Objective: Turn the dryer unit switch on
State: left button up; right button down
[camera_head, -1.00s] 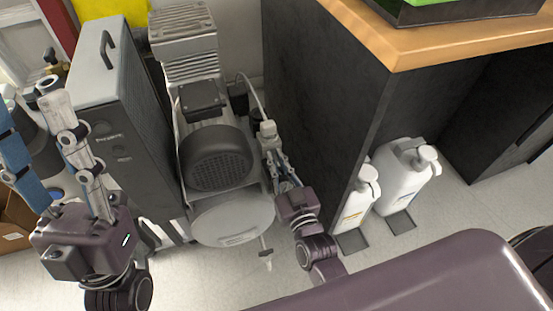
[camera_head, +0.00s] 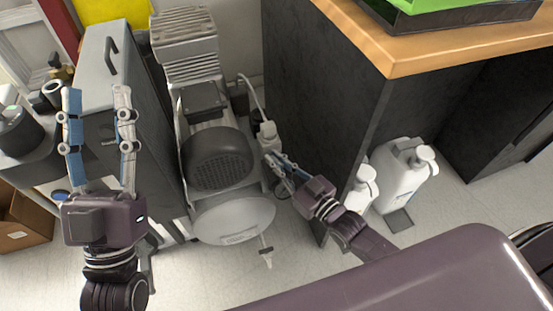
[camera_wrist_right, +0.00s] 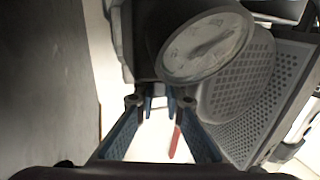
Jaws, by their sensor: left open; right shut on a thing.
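The tall grey cabinet (camera_head: 100,62) with a top handle, which looks like the dryer unit, stands left of the compressor (camera_head: 215,160). Its front panel is partly hidden behind my left gripper, and I cannot make out a switch. My left gripper (camera_head: 97,92) is open and empty, fingers pointing up the picture in front of the cabinet. My right gripper (camera_head: 271,158) is at the compressor's right side, at a pale fitting (camera_head: 267,134) with a cable. In the right wrist view my right gripper (camera_wrist_right: 160,98) is shut on a dark fitting below a round gauge (camera_wrist_right: 205,45).
A dark cabinet with a wooden top (camera_head: 470,48) stands close on the right. White bottles (camera_head: 405,175) stand on the floor beside it. A cardboard box (camera_head: 22,222) is at the lower left. A drain valve (camera_head: 266,255) hangs below the compressor.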

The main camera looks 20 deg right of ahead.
jog(key=shift+y, duration=0.3)
jog(key=c, duration=2)
grip_release()
jog(key=v, duration=1.2)
jog(key=shift+r, duration=0.15)
